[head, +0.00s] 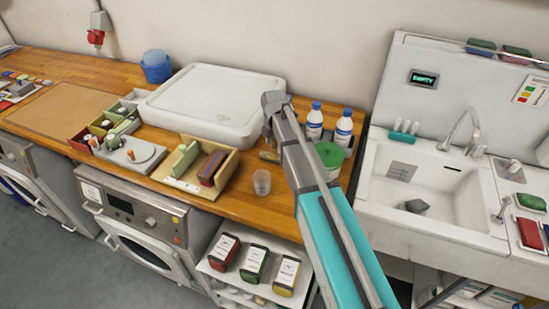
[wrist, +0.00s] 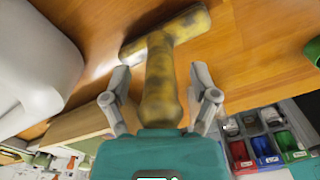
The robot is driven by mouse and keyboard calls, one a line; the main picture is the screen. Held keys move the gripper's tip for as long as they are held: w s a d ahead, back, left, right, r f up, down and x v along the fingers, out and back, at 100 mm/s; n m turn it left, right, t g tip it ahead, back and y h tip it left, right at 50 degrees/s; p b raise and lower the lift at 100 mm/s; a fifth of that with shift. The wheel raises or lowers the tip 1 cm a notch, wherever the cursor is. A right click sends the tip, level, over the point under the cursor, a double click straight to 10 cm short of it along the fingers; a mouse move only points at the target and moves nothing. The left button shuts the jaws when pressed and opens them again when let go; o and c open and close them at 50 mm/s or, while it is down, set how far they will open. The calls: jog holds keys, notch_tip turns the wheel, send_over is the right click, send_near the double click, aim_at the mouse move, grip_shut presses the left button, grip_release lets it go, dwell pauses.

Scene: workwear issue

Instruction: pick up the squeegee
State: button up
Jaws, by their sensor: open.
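The squeegee (wrist: 158,75), a T-shaped yellow tool with dark, worn patches, is on the wooden counter in the wrist view. Its crossbar is at the top and its handle runs down toward my gripper. My gripper (wrist: 160,72) is open, with one finger on each side of the handle. A gap shows between each fingertip and the handle. The handle's lower end meets the teal gripper body in the picture; I cannot tell if they touch. In the head view, my arm covers most of this spot, and only a small yellowish piece of the squeegee (head: 268,156) shows.
A large white lidded box (head: 215,100) stands left of my arm. White bottles with blue caps (head: 343,128) and a green-lidded container (head: 329,157) stand close on the right. A clear cup (head: 262,182) is near the counter's front edge. A sink (head: 425,190) is further right.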

dwell(0.3)
grip_shut()
dwell(0.3)
